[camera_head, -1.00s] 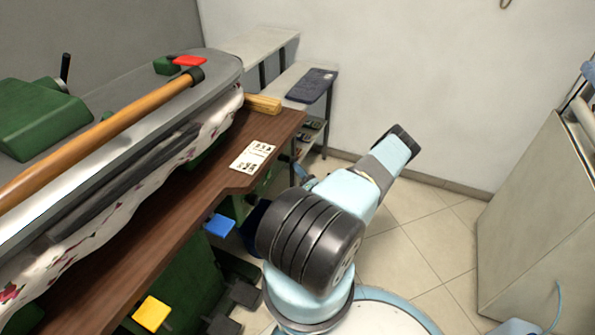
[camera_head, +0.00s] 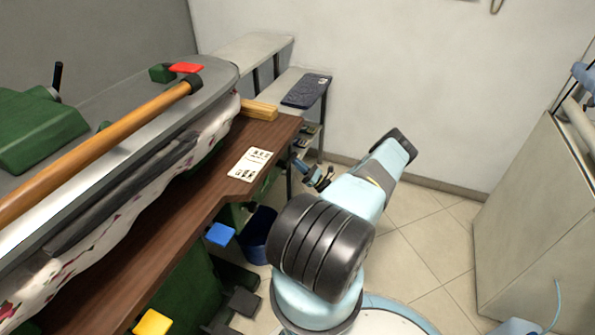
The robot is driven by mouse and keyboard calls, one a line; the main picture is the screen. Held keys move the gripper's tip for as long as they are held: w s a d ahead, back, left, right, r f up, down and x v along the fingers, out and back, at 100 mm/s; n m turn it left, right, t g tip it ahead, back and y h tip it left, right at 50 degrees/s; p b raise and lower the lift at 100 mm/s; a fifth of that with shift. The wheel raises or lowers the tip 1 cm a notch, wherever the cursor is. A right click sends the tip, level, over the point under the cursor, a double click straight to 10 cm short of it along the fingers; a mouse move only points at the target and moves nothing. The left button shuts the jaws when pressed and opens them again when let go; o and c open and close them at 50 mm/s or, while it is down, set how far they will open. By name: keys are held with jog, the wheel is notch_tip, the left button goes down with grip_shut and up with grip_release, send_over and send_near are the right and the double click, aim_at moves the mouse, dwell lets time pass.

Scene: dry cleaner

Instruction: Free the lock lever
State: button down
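A pressing machine with a grey top (camera_head: 130,90) and a long wooden handle bar (camera_head: 95,150) fills the left. A thin black lever (camera_head: 57,76) stands up by the green housing at the left. I cannot tell which of these is the lock lever. My gripper (camera_head: 320,177) shows small and partly hidden behind my arm, right of the brown table edge, apart from the tab and the lever. Its fingers are too small to read.
A brown table (camera_head: 150,225) holds a printed card (camera_head: 250,164) and a wooden block (camera_head: 259,109). Blue (camera_head: 220,235) and yellow (camera_head: 152,322) pedals jut out below. A dark blue bin (camera_head: 258,237) stands beneath. A beige cabinet (camera_head: 530,220) is at right; tiled floor lies between.

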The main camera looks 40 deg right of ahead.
notch_tip(320, 180, up, 7)
jog(key=n+g+y, duration=0.7)
jog(key=n+g, duration=0.1)
jog(key=n, duration=0.8)
jog(key=shift+w+d+f+y, duration=0.2)
jog(key=shift+d+y, duration=0.15)
jog(key=shift+y, duration=0.05)
jog(key=shift+g, duration=0.3)
